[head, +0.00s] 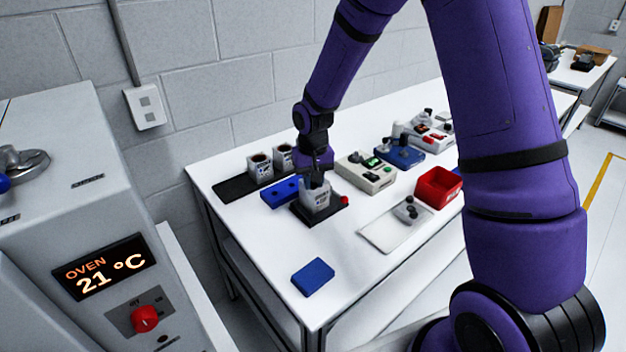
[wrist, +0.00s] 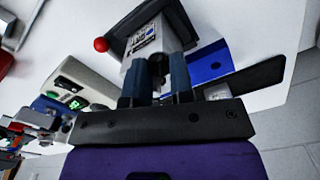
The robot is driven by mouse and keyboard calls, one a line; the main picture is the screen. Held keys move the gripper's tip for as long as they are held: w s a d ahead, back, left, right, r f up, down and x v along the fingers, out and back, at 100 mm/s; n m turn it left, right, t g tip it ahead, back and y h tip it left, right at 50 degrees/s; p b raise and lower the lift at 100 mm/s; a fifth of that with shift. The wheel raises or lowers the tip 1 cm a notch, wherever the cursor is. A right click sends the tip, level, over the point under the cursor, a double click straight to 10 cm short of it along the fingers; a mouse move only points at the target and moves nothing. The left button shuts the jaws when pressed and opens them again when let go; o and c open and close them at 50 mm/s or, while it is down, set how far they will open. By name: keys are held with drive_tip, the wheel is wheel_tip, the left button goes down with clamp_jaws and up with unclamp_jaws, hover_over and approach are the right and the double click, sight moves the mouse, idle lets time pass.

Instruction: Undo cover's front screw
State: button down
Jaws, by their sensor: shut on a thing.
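The grey boxy servo (head: 318,197) with a printed label stands on a dark base with a red knob (head: 344,200). In the wrist view its grey cover (wrist: 143,62) and the red knob (wrist: 101,44) are close up. My gripper (head: 317,177) is down at the servo's top. In the wrist view my gripper (wrist: 156,72) has its two blue-grey fingers shut on a small dark piece, which appears to be the cover's front screw (wrist: 157,65). The fingers hide much of it, so I cannot tell whether it is still seated in the cover.
A blue block with holes (head: 280,192) sits just left of the base. Two grey units stand on a black mat (head: 232,188) behind. A beige tester (head: 365,173), a red bin (head: 438,186) and a white tray (head: 378,234) are to the right.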

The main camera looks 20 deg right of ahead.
drive_tip(key=shift+n, duration=0.5)
drive_tip(key=c, duration=1)
unclamp_jaws()
drive_tip(key=shift+o, duration=0.2)
wheel_tip(320, 180, up, 11)
drive_tip(key=shift+f, duration=0.1)
